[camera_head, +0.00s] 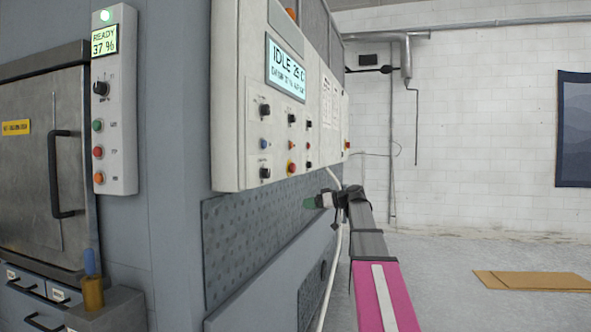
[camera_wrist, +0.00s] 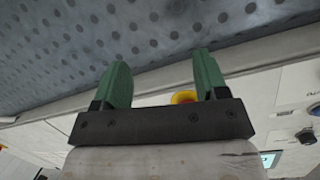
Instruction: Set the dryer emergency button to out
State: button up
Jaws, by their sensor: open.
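A red button on a yellow base (camera_head: 291,168) sits low on the white control panel (camera_head: 228,110), whose screen reads IDLE. It looks like an emergency button; I cannot tell whether it is in or out, and no label says dryer legibly. My gripper (camera_head: 312,202) is open, with green fingers, below and slightly right of this button in the head view, in front of the patterned grey plate. In the wrist view my gripper (camera_wrist: 160,68) has its two fingers spread and empty. A yellow and red piece (camera_wrist: 184,97) shows behind the gripper's dark bar, mostly hidden.
Knobs and small buttons (camera_head: 264,110) surround the button closely. Another red button (camera_head: 347,145) is at the panel's far right side. A narrow panel (camera_head: 113,160) reading READY 37 % hangs left. A pale hose (camera_head: 335,270) runs down by my arm. The floor at right is open around flat cardboard (camera_head: 530,281).

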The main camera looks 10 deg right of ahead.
aim_at(295, 167)
jog(key=d+r+n+y, duration=0.3)
jog(key=d+r, duration=0.1)
jog(key=r, duration=1)
jog(key=shift+t, duration=0.4)
jog(key=x, duration=1)
jog(key=shift+s+a+f, duration=0.1)
jog(key=shift+s+a, duration=0.05)
jog(key=shift+a, duration=0.3)
jog(key=shift+c, duration=0.4)
